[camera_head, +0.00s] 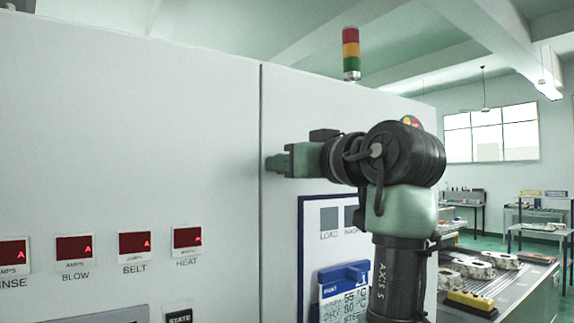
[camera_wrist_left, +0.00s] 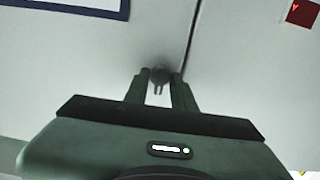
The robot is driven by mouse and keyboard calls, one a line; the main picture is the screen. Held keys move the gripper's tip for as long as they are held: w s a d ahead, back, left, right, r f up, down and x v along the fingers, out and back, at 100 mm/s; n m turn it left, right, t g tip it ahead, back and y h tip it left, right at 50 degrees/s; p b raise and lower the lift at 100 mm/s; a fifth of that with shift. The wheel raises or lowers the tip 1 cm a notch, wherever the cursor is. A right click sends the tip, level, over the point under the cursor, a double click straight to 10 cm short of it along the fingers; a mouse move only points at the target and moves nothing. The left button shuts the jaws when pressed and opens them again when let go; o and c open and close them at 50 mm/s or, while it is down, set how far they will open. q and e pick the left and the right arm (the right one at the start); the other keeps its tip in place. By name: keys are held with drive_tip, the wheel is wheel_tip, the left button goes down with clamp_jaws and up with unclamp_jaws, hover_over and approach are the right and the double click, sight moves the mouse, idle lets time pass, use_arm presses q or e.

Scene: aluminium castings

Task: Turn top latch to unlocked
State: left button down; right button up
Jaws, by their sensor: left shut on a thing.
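The top latch (camera_wrist_left: 159,73) is a small dark round knob on the pale cabinet front, beside the dark vertical door seam. In the left wrist view it sits between the fingertips of my left gripper (camera_wrist_left: 160,85), which is shut on it. In the head view my left gripper (camera_head: 278,164) reaches the cabinet front near the seam, and its fingers hide the latch. Whether the latch points to locked or unlocked cannot be told. My right gripper is not in view.
The cabinet front (camera_head: 130,130) fills the left side, with red displays (camera_head: 75,248) low on it. A blue-framed board (camera_head: 308,250) hangs below my left arm. A signal tower (camera_head: 351,55) stands on top. A bench with parts (camera_head: 500,285) is at the right.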

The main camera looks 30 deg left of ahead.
use_arm(q)
drive_tip(key=shift+f, duration=0.2)
drive_tip(key=c, duration=1.5)
unclamp_jaws()
drive_tip(key=shift+w+a, duration=0.1)
drive_tip(key=shift+a, duration=0.05)
drive_tip(key=b+v, duration=0.3)
drive_tip(key=v, duration=0.4)
drive_tip(key=shift+d, duration=0.35)
